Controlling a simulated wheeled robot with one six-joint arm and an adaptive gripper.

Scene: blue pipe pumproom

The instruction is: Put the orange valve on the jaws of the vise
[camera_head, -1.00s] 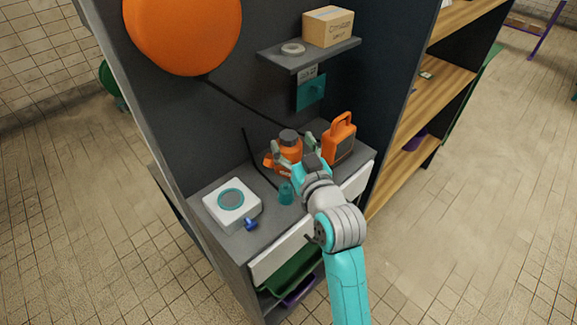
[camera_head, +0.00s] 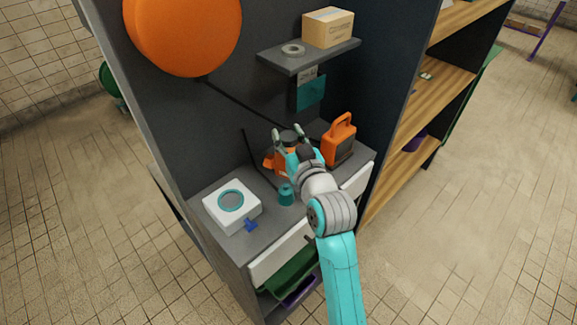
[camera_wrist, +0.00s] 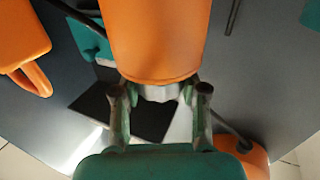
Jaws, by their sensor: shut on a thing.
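In the wrist view, the orange body (camera_wrist: 155,40) fills the top middle. My gripper (camera_head: 289,133) is at its cap, one finger on each side. The wrist view shows the fingers of my gripper (camera_wrist: 160,90) flanking the grey end. I cannot tell whether it is lifted off the bench. I cannot make out a vise for certain; the arm hides part of the bench.
An orange handled case (camera_head: 339,146) stands close on the right. A white box with a round teal top (camera_head: 231,203), a small teal piece (camera_head: 286,195) and a blue piece (camera_head: 250,226) are at the front left. A wall shelf (camera_head: 320,57) with a carton (camera_head: 328,27) overhangs the back.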

